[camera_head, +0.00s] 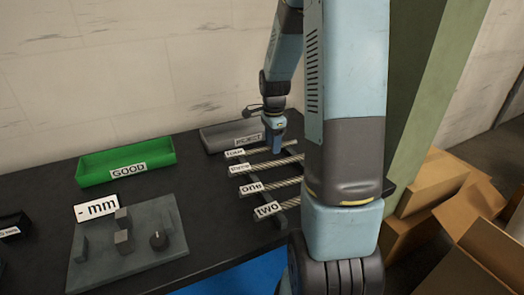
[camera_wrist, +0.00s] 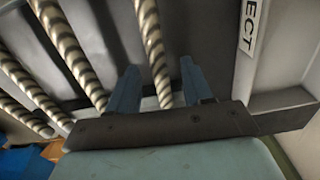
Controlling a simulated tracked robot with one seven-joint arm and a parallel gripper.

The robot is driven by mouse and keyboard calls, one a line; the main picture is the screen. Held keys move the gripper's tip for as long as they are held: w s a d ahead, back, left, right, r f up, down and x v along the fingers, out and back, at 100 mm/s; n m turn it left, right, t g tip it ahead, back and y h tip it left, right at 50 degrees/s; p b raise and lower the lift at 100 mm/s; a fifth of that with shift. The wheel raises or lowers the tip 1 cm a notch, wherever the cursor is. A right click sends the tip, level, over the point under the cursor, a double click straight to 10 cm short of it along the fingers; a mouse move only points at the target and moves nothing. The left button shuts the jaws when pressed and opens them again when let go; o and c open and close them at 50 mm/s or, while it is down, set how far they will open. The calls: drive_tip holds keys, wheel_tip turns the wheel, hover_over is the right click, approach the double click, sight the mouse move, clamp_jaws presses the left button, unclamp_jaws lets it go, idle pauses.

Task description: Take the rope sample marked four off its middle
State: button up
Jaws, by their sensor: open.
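The rope sample marked four (camera_head: 262,149) is the rearmost of several pale twisted ropes lying side by side on a dark rack (camera_head: 284,219). Its "four" label is at its left end in the head view. My gripper (camera_head: 276,149) points down over the middle of this rope. In the wrist view my gripper (camera_wrist: 160,88) is open, with one blue finger on each side of the rope nearest the reject tray, sample four (camera_wrist: 151,45). The fingers look apart from the rope. Their exact height against it is hard to tell.
Ropes marked three (camera_head: 270,164), one (camera_head: 280,183) and two (camera_head: 285,206) lie in front. A grey REJECT tray (camera_head: 220,136) stands close behind, and a green GOOD tray (camera_head: 125,160) at left. A grey gauge plate (camera_head: 90,262) and a "- mm" display (camera_head: 97,208) are front left.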

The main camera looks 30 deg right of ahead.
drive_tip(key=shift+f, duration=0.15)
clamp_jaws()
idle(0.4)
